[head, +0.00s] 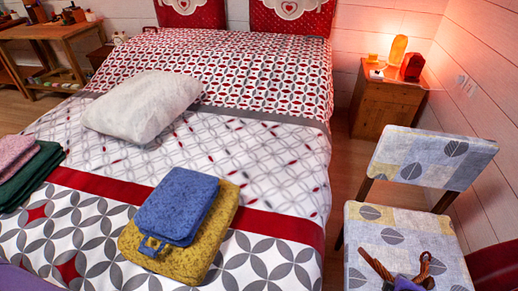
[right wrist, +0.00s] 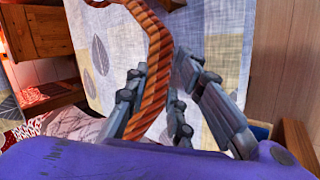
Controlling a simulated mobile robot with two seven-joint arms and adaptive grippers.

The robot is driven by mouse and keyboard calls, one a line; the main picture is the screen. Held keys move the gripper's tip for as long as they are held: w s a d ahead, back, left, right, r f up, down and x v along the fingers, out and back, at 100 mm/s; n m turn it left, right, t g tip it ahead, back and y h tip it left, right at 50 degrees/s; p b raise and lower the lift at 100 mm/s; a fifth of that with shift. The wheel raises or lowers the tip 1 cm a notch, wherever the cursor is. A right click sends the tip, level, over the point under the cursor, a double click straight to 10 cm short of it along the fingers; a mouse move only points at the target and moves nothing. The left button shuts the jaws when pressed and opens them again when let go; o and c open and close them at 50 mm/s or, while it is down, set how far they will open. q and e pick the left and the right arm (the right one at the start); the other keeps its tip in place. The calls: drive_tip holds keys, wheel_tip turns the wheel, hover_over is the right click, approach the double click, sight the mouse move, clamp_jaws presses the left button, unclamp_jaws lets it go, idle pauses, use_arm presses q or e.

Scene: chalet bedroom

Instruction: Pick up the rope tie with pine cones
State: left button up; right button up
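The rope tie (head: 425,266) is a brown twisted cord at the front of the chair seat in the head view. In the right wrist view its orange-brown rope (right wrist: 157,45) runs down between the fingers of my right gripper (right wrist: 162,68). The fingers are apart; the rope lies close to the left finger, with a gap to the right one. I cannot tell whether it touches. No pine cones can be made out. In the head view only a little of my right gripper shows at the bottom edge. My left gripper is out of view.
The chair (head: 430,158) has a leaf-patterned back and seat (head: 385,235). The bed (head: 290,185) to its left carries folded blue (head: 178,205) and yellow towels (head: 210,250) and a white pillow (head: 143,105). A wooden nightstand (head: 380,105) stands behind the chair, near the wall.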

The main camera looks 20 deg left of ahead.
clamp_jaws()
drive_tip(key=shift+r, duration=0.1)
